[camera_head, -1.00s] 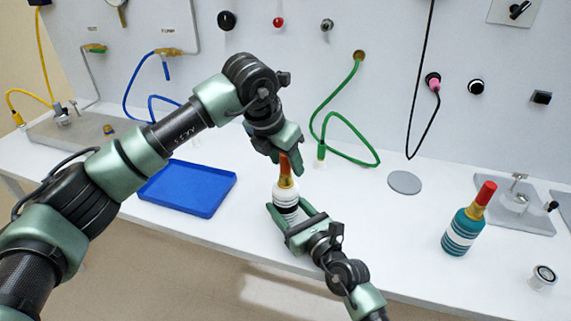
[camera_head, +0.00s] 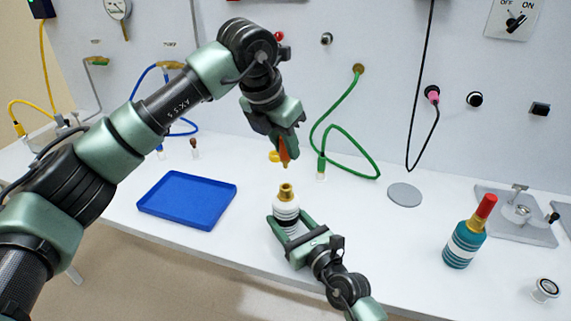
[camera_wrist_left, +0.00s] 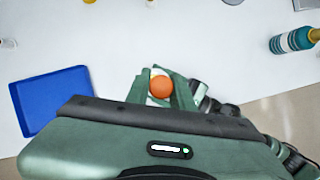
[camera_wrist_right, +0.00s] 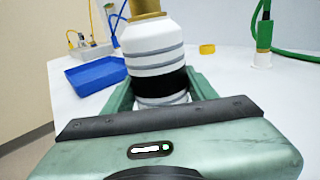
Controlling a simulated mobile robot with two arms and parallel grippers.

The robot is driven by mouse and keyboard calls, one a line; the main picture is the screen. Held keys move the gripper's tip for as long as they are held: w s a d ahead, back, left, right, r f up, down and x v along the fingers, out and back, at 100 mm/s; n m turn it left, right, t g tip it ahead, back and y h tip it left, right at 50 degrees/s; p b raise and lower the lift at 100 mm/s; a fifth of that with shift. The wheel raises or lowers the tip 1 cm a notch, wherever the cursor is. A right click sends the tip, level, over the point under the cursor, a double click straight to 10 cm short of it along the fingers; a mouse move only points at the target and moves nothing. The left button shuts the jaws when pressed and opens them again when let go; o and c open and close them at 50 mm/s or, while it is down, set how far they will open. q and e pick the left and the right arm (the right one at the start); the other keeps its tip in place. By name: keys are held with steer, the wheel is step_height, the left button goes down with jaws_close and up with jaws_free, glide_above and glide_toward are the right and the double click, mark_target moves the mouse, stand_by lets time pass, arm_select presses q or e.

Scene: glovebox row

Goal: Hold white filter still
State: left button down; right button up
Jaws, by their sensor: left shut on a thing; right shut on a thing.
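The white filter (camera_head: 286,208), a bottle shape with grey stripes, a black band and a bare gold neck, stands upright near the table's front edge. It fills the middle of the right wrist view (camera_wrist_right: 155,58). My right gripper (camera_head: 289,225) is shut around its lower body, one finger on each side. My left gripper (camera_head: 284,146) is above the filter, shut on an orange cap (camera_head: 284,155). The cap is clear of the neck and also shows between the fingers in the left wrist view (camera_wrist_left: 161,87).
A blue tray (camera_head: 188,199) lies to the left. A teal striped bottle with a red cap (camera_head: 464,242) stands to the right, near a grey disc (camera_head: 404,195). A green hose (camera_head: 345,140) and a small yellow piece (camera_wrist_right: 207,49) are behind the filter.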

arm_select(q)
steer(key=shift+r, duration=4.9)
arm_select(e)
steer(key=o, duration=1.7)
